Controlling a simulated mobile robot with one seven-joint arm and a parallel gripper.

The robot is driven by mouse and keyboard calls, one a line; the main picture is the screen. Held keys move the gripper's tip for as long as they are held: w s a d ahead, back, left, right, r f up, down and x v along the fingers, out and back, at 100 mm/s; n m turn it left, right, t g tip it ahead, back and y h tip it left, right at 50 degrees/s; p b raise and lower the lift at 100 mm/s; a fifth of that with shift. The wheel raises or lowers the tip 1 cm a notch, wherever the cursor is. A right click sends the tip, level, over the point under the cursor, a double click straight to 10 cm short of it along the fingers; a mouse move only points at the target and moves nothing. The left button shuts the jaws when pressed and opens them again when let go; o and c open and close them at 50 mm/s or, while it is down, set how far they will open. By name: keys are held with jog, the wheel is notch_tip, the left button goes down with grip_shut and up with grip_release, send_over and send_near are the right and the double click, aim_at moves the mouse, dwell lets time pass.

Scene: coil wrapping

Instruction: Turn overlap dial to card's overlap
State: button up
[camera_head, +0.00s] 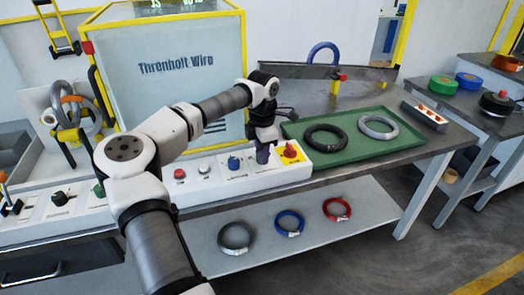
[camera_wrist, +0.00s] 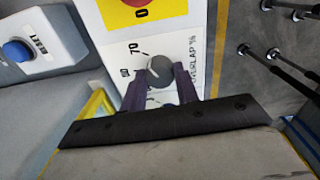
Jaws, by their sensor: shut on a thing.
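My gripper (camera_wrist: 163,80) is shut on the overlap dial (camera_wrist: 162,70), a round grey knob with a pale pointer line, on a white panel marked "OVERLAP %". The dial sits between the two dark fingers in the wrist view. A "70" and another number at the left edge show beside it; the rest of the scale is covered by the fingers. The pointer's exact reading is too small to tell. In the head view my gripper (camera_head: 263,152) reaches down onto the white control panel (camera_head: 215,188), hiding the dial. I cannot make out a card with an overlap value.
A red stop knob on yellow (camera_head: 290,151) is just right of my gripper. A blue knob (camera_head: 234,163) and a red button (camera_head: 180,174) are left. A green tray (camera_head: 345,162) holds a black coil (camera_head: 325,138) and a grey coil (camera_head: 378,127). Several coils lie on the lower shelf (camera_head: 360,215).

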jog(key=shift+r, duration=0.1)
dwell(0.3)
jog(key=o, duration=1)
notch_tip(320, 180, up, 14)
jog(key=shift+s+f+b, duration=0.15)
jog(key=shift+b, duration=0.6)
jog(key=shift+d, duration=0.1)
